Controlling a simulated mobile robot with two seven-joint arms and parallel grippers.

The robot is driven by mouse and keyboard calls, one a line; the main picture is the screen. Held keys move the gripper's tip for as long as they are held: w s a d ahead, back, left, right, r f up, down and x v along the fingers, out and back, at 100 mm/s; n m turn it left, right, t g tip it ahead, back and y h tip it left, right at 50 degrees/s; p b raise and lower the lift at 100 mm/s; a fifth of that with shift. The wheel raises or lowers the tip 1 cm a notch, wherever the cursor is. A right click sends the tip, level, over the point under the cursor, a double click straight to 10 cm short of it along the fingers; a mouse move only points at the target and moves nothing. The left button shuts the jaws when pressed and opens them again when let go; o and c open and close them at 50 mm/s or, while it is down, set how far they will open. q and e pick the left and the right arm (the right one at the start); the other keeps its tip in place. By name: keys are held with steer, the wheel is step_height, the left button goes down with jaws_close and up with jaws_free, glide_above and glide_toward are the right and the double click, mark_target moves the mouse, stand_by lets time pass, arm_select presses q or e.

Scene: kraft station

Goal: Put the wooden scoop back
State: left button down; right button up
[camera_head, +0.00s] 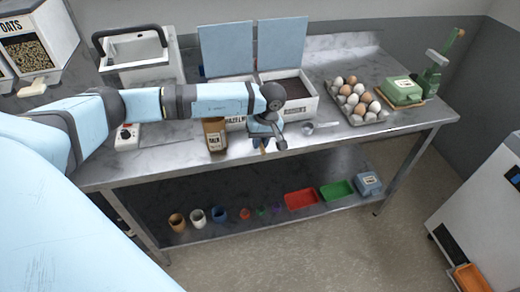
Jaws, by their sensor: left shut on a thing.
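My left gripper (265,148) hangs at the front edge of the steel table, in front of the white bins. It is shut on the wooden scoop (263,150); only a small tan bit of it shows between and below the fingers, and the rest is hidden. Two white bins (297,107) with raised blue lids stand behind the gripper; the right one holds dark contents, and my arm partly covers the left one. My right gripper is not in view.
A brown labelled jar (216,138) stands left of the gripper. A metal scoop (309,128) lies to the right. An egg tray (355,103) and a green box (401,91) sit farther right. Small cups and red and green trays (301,200) stand on the lower shelf.

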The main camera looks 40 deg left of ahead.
arm_select(q)
step_height(320, 180, down, 5)
steer(key=shift+r, duration=0.15)
steer(key=c, duration=1.1)
jaws_free()
